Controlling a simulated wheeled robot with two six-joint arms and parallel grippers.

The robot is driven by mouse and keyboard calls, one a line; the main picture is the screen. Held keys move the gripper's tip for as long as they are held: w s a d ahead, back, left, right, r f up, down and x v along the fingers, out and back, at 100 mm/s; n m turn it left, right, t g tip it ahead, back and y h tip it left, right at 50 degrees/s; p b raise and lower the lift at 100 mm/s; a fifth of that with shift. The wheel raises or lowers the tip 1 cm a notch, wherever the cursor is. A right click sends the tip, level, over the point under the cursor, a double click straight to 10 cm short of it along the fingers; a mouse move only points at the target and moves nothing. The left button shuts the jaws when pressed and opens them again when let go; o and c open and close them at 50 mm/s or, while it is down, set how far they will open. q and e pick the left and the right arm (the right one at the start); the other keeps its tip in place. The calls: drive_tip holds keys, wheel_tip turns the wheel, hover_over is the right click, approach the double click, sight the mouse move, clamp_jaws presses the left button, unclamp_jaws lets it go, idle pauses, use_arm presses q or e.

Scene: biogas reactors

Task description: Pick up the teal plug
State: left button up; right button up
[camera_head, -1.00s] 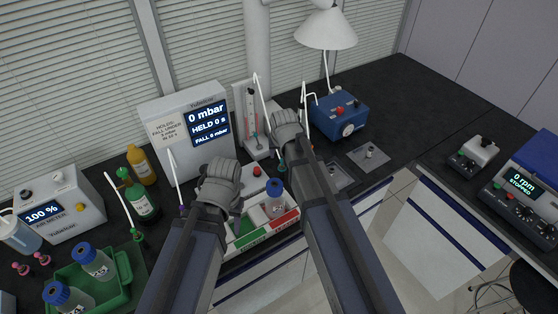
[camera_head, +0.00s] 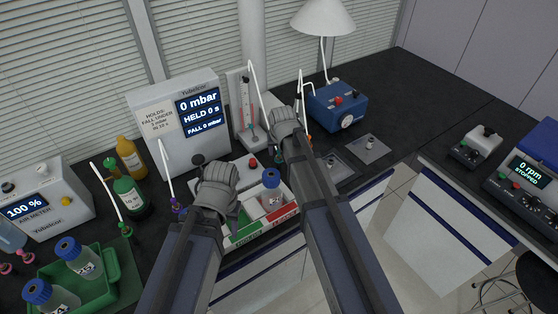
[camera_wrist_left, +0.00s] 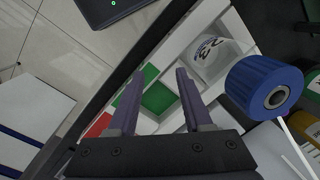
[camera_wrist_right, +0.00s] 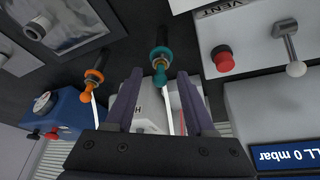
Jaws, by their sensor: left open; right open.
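The teal plug (camera_wrist_right: 160,62) stands on the dark bench top in the right wrist view, just ahead of my right gripper (camera_wrist_right: 159,78). That gripper is open, and the plug shows in the gap between its fingertips, with nothing held. My left gripper (camera_head: 238,212) is open and empty over the tray with red and green compartments (camera_head: 262,228). The left wrist view shows its fingers (camera_wrist_left: 158,75) apart.
An orange plug (camera_wrist_right: 92,78) with a white tube stands left of the teal one. A blue-capped bottle (camera_wrist_left: 262,85) is close beside the left fingers. A white box with a red button and a toggle (camera_wrist_right: 250,45) is right of the teal plug. The pressure display (camera_head: 185,120) stands behind.

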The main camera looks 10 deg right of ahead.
drive_tip(key=shift+w+f, duration=0.25)
drive_tip(key=shift+f, duration=0.3)
drive_tip(key=shift+r, duration=0.1)
clamp_jaws()
